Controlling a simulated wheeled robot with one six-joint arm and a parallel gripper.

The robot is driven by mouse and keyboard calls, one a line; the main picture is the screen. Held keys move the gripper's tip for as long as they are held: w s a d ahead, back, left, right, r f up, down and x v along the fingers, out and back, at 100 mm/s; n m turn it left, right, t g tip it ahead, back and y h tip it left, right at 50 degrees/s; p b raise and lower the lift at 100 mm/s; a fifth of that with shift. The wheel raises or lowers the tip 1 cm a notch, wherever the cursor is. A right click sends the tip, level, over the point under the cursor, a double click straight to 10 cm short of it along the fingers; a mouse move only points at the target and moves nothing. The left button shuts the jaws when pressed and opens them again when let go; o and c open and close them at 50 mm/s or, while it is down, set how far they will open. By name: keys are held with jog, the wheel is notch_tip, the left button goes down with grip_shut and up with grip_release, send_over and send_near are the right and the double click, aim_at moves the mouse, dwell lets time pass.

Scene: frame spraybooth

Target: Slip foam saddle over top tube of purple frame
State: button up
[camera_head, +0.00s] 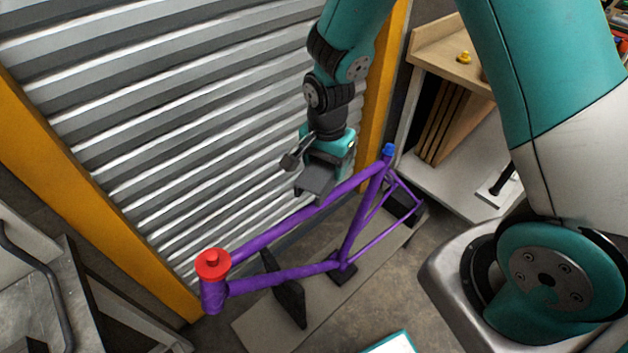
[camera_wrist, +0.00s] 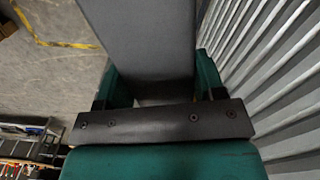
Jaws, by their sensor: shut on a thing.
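The purple frame (camera_head: 352,225) stands upright on low dark supports. Its top tube (camera_head: 275,229) slopes up to the right, from a red cap (camera_head: 213,263) at the head tube to a blue plug (camera_head: 389,150) at the seat tube. My gripper (camera_head: 322,160) is shut on the dark grey foam saddle (camera_head: 314,181), at the middle of the top tube. The saddle's lower edge is close to the tube; I cannot tell whether they touch. In the wrist view the saddle (camera_wrist: 140,40) fills the space between the teal fingers, and its underside is hidden.
A ribbed metal shutter (camera_head: 150,110) rises close behind the frame, between yellow posts (camera_head: 100,200). A wooden rack (camera_head: 450,95) stands at the back right. A grey bench (camera_head: 45,290) is at the lower left. The floor in front is mostly clear.

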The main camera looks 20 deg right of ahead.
jog(key=a+f+m+b, duration=0.1)
jog(key=a+m, duration=0.1)
jog(key=shift+f+m, duration=0.1)
jog(key=shift+m, duration=0.2)
jog(key=shift+s+a+m, duration=0.1)
jog(key=shift+a+m, duration=0.15)
jog(key=shift+m, duration=0.25)
jog(key=shift+s+f+b, duration=0.1)
jog(key=shift+f+b, duration=2.95)
jog(key=shift+f, duration=1.55)
jog(key=o, duration=1)
jog(key=shift+c, duration=0.2)
jog(key=shift+r, duration=0.1)
